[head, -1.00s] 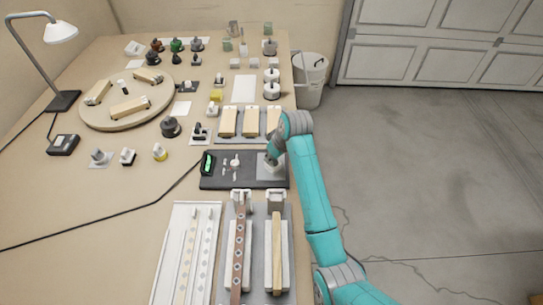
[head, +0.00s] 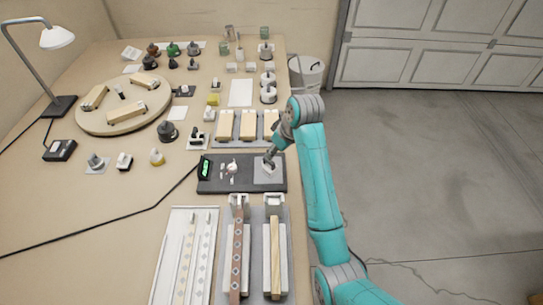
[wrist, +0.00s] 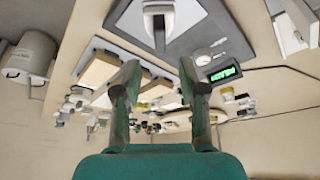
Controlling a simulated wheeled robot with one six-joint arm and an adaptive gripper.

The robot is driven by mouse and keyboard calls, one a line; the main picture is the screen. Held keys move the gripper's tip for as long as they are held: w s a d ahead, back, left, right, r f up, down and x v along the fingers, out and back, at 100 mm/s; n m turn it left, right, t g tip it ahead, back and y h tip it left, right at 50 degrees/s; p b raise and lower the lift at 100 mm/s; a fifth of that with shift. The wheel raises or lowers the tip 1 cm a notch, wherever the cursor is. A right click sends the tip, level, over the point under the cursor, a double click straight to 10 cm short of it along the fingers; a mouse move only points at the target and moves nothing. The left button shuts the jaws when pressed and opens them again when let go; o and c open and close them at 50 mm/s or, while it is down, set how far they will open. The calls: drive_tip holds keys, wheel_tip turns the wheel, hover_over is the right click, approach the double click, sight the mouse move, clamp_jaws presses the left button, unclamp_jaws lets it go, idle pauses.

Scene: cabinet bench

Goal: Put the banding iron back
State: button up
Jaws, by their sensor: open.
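The banding iron, a small white block-like tool, stands on a light grey pad (head: 277,179) at the right end of a dark station. In the wrist view the iron (wrist: 158,14) is at the top edge, partly cut off, with a dark part below its white body. In the head view the iron (head: 268,169) is partly hidden by my gripper (head: 270,155). In the wrist view my gripper (wrist: 159,75) is open, with nothing between its fingers. The iron is beyond the fingertips, apart from them in that view.
The dark station (head: 215,184) carries a green-lit display (head: 205,167) and small white parts. Behind it are wooden blocks on a grey plate (head: 250,143). In front stand two clamped strips (head: 237,255) and a white tray (head: 165,270). A round board (head: 90,122) lies left. A bin (head: 306,78) stands right.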

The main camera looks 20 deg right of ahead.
drive_tip(key=shift+v, duration=1.85)
